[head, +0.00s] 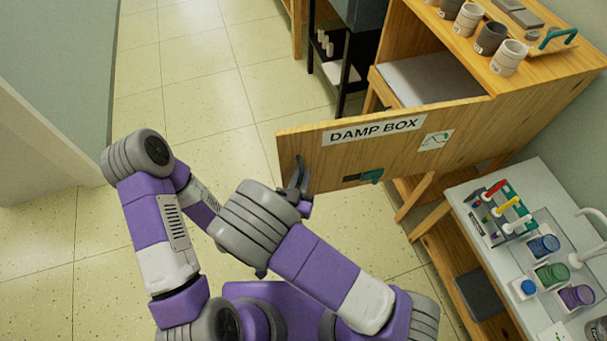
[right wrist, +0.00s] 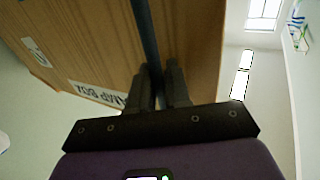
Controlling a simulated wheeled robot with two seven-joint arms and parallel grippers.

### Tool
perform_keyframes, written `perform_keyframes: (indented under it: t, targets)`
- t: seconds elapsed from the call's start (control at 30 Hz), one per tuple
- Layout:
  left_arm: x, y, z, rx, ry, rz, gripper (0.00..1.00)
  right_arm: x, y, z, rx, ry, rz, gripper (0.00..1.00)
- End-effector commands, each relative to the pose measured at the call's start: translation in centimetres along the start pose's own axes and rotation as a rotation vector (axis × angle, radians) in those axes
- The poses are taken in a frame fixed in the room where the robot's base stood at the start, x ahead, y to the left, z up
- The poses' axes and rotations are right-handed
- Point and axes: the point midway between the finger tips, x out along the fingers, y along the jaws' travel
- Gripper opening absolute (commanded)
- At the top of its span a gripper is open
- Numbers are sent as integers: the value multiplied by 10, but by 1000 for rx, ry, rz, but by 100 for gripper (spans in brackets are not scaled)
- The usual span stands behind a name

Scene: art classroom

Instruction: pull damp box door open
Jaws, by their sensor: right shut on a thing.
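The damp box door (head: 310,142) is a wooden panel with a "DAMP BOX" label, swung out from the wooden cabinet (head: 545,85). Its free edge is at the left, and a grey shelf (head: 425,78) shows behind it inside. My right gripper (head: 299,176) is at the door's left end, shut on a dark bar handle. In the right wrist view the dark handle (right wrist: 146,35) runs between the two fingers, with the door (right wrist: 95,45) behind. A dark latch with a teal knob (head: 371,176) sits lower on the door. My left gripper is hidden behind my arms.
Several cups (head: 508,57) and a tray with a teal handle stand on the cabinet top. A white-topped table (head: 490,215) with paint jars and markers is at the right. A dark rack (head: 330,60) stands behind the door. The tiled floor (head: 200,90) at the left is clear.

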Motion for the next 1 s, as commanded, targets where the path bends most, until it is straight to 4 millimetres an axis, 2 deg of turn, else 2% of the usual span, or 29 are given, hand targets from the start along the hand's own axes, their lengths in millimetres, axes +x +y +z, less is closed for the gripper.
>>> perform_keyframes:
  t: [0.33,0.37,0.43,0.77,0.87,1.0]
  targets:
    - [0,0,0,0,0,0,43,-1,-2,0,4,-3,-7,0]
    - [0,0,0,0,0,0,43,-1,-2,1,4,-3,-7,19]
    - [0,0,0,0,0,0,43,-1,-2,0,4,-3,-7,30]
    - [0,0,0,0,0,0,43,-3,-1,0,2,-1,-3,30]
    - [2,-1,0,0,0,0,43,-14,-2,1,2,-2,-7,30]
    - [4,-2,0,0,0,0,43,-38,-2,1,3,-1,-8,30]
